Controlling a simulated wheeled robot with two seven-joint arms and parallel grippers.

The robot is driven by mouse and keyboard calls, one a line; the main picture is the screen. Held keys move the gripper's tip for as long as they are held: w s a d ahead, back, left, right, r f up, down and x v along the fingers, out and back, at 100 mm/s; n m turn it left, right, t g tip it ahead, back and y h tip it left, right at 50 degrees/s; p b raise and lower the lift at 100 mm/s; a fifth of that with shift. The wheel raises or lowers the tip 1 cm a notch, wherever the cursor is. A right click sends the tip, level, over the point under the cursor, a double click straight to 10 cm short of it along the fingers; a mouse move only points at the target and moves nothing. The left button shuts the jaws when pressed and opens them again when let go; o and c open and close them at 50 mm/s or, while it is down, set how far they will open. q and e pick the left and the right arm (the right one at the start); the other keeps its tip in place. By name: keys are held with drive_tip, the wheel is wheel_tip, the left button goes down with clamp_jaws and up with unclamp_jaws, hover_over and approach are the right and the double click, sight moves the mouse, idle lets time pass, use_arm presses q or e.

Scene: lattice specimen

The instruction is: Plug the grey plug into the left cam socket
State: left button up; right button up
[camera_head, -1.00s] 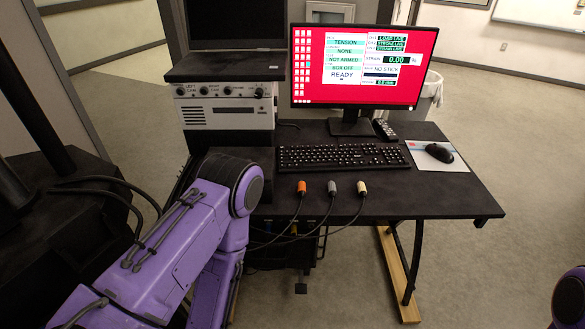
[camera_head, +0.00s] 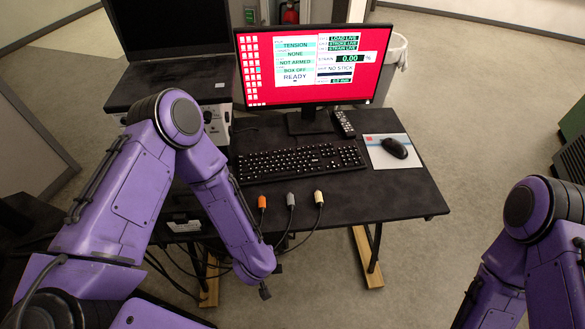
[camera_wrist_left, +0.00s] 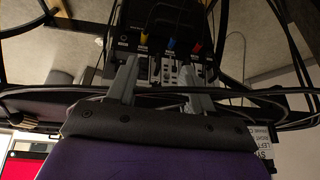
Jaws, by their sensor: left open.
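The grey plug (camera_head: 290,200) lies near the front edge of the black table, between an orange plug (camera_head: 262,203) and a cream plug (camera_head: 319,197), its cable hanging over the edge. My left gripper (camera_head: 264,291) is below and in front of that edge, apart from the plugs, its fingers mostly hidden by my arm. In the left wrist view the gripper (camera_wrist_left: 160,78) is open and empty, facing a dark panel (camera_wrist_left: 155,45) with yellow, blue and red connectors. I cannot make out the left cam socket. My right gripper is out of view.
A keyboard (camera_head: 300,162), mouse (camera_head: 395,147) and monitor (camera_head: 312,65) stand behind the plugs. Loose cables cross the left wrist view. The table's front right is clear.

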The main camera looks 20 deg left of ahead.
use_arm(q)
drive_tip(key=w+d+r+p, duration=0.2)
drive_tip(key=w+r+p, duration=0.1)
drive_tip(key=r, duration=0.4)
drive_tip(key=h, duration=0.1)
approach(291, 202)
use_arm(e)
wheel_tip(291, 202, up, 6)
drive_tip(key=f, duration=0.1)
use_arm(q)
drive_tip(key=b+x, duration=0.7)
drive_tip(key=x, duration=0.1)
drive_tip(key=shift+s+d+b, duration=0.1)
drive_tip(key=shift+s+b, duration=0.1)
drive_tip(key=shift+b, duration=0.15)
drive_tip(key=shift+w+f+m+b, duration=0.25)
drive_tip(key=shift+f+m+b, duration=0.05)
drive_tip(key=shift+f+b, duration=0.15)
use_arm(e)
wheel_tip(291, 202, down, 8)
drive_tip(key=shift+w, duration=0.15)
use_arm(q)
drive_tip(key=shift+r, duration=0.1)
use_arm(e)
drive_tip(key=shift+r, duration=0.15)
